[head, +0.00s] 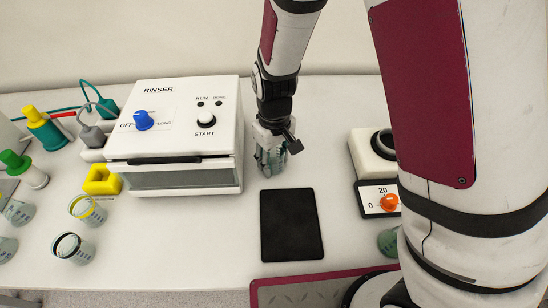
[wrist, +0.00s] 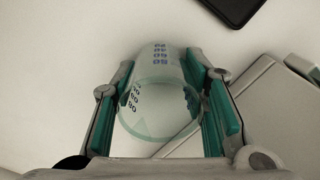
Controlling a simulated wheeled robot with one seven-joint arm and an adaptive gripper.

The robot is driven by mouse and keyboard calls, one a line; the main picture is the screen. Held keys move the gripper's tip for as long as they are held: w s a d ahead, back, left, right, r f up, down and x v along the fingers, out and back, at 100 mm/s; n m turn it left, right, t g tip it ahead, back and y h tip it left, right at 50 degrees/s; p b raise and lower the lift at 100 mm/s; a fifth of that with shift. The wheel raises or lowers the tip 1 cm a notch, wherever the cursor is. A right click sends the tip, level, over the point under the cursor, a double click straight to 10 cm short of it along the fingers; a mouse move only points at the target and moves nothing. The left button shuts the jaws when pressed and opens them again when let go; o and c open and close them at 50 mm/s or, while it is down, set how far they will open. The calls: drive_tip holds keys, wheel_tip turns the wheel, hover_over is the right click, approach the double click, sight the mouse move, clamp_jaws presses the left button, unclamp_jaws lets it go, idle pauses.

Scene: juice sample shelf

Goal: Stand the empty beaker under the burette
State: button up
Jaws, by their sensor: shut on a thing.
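My gripper (head: 271,160) is pointed down at the white table, just right of the rinser, and is shut on a clear glass beaker. In the wrist view the beaker (wrist: 160,108) sits between the green finger pads of my gripper (wrist: 162,105), with dark blue graduation marks and no contents that I can make out. In the head view the fingers mostly cover it. I cannot tell whether its base touches the table. I cannot identify the burette in either view; my arm hides part of the right side.
The rinser (head: 172,175) stands left of my gripper. A black mat (head: 291,239) lies in front, with clear table around it. A white device with an orange dial (head: 390,202) is at right. A yellow-banded beaker (head: 88,211), a black-banded beaker (head: 72,249) and several other vessels stand left.

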sight(275, 149)
drive_tip(key=shift+f, duration=0.2)
drive_tip(key=o, duration=1.1)
drive_tip(key=shift+r, duration=0.1)
wheel_tip(275, 149, up, 12)
drive_tip(key=shift+d+r, duration=0.1)
drive_tip(key=shift+r, duration=0.1)
